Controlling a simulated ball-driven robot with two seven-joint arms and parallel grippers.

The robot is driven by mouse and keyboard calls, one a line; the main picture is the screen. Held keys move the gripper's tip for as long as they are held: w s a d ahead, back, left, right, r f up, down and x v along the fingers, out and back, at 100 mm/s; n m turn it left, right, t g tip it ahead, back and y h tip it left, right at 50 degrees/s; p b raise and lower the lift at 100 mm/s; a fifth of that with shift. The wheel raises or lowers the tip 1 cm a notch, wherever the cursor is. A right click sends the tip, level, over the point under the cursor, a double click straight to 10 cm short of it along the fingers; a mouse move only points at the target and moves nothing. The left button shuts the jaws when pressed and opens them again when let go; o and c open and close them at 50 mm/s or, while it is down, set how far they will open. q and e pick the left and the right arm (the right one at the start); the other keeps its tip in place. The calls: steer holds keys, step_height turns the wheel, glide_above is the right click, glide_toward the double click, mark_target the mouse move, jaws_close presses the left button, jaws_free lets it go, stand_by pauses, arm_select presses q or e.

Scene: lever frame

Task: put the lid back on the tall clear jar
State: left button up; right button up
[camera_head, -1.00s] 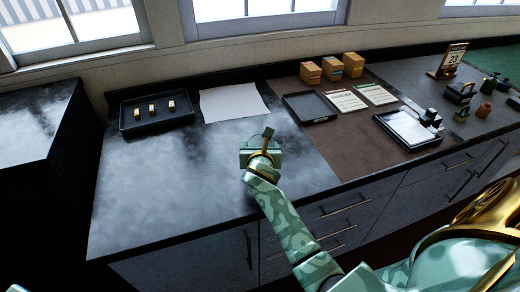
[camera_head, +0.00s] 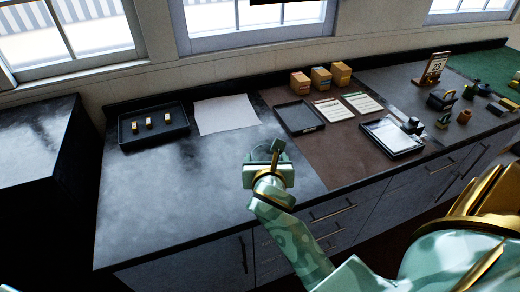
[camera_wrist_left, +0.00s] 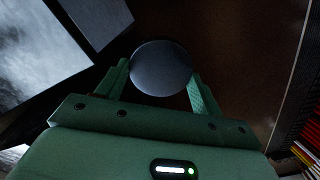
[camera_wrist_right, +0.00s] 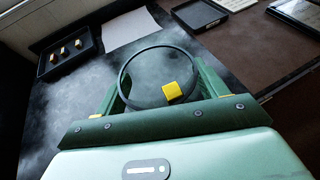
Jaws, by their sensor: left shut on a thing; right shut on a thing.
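The lid is a dark round disc (camera_wrist_left: 161,66) in the left wrist view. My left gripper (camera_wrist_left: 158,78) is shut on it, one finger on each side. The head view does not show this gripper or the lid. The tall clear jar (camera_wrist_right: 148,72) shows from above in the right wrist view as a round rim with see-through walls. My right gripper (camera_wrist_right: 158,88) is shut around it. A yellow block (camera_wrist_right: 172,91) shows within the rim. In the head view my right gripper (camera_head: 268,174) is over the dark counter; the jar is hard to make out there.
A black tray (camera_head: 170,136) with small blocks stands at the counter's back left, beside a white sheet (camera_head: 226,114). A brown mat (camera_head: 318,165) bears a shallow tray (camera_head: 299,117), cards and boxes (camera_head: 320,78). The counter (camera_head: 175,195) left of my right gripper is clear.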

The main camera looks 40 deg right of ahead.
arm_select(q)
steer(key=shift+r, duration=0.25)
arm_select(e)
steer(key=shift+d+v, duration=0.2)
steer(key=shift+v, duration=0.8)
steer(key=shift+s, duration=0.1)
steer(key=shift+o, duration=1)
steer(key=c, duration=0.4)
steer(key=shift+f, duration=0.2)
arm_select(q)
step_height(320, 180, down, 6)
steer(key=b, duration=0.5)
arm_select(e)
steer(key=shift+w+a+r+n+t+y, duration=0.35)
steer(key=shift+a+r+n+y, duration=0.15)
steer(key=shift+a+n+y, duration=0.85)
steer(key=shift+w+a+r+n+t+y, duration=0.25)
steer(key=shift+a+r+n+t+y, duration=0.25)
steer(key=shift+a+n+y, duration=0.85)
steer(key=shift+w+a+r+n+t+y, duration=0.3)
steer(key=shift+a+r+n+y, duration=0.5)
steer(key=shift+a, duration=1)
